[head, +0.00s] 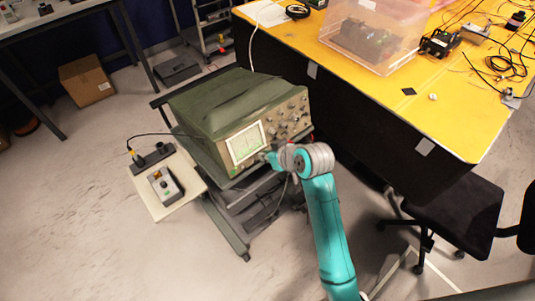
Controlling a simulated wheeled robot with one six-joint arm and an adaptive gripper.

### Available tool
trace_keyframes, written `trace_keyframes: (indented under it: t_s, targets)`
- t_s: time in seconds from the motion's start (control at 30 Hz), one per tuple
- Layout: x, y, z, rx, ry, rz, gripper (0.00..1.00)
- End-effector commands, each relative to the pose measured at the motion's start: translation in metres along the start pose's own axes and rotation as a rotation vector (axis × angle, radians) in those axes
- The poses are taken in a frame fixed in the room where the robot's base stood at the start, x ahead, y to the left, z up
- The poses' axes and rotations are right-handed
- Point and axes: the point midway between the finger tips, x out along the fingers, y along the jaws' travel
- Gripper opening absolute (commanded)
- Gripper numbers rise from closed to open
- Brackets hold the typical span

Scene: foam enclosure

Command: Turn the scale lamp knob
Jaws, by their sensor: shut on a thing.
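A green-cased oscilloscope (216,112) with a beige front panel stands on a dark wheeled cart. Its lit screen (246,143) is at the left of the panel, and several knobs (293,112) are to the right of it. My teal and grey arm comes up from the lower right, and its end is against the front panel just right of the screen. My gripper (268,157) is small in the picture and partly hidden by my wrist. It appears shut on a knob at the panel's lower part. The scale lamp knob itself is hidden behind my gripper.
A small side shelf (148,201) with a grey box (166,186) sticks out left of the cart (232,232). A yellow-topped table (350,62) with a clear bin (372,35) is behind right. A black chair (458,215) stands at right. Floor at lower left is clear.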

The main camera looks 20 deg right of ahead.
Motion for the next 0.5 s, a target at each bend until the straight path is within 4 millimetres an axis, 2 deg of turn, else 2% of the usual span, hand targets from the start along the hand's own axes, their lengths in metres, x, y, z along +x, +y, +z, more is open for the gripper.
trace_keyframes:
  t_s: [0.1, 0.4, 0.43, 0.5]
  targets:
    - [0.0000, -0.0017, 0.0000, -0.060, 0.002, 0.026, 0.00]
    - [-0.0002, -0.0008, 0.0000, -0.068, 0.002, 0.032, 0.00]
    - [-0.0002, -0.0008, 0.0000, -0.068, 0.002, 0.032, 0.20]
    - [-0.0002, -0.0008, 0.0000, -0.067, 0.002, 0.032, 0.23]
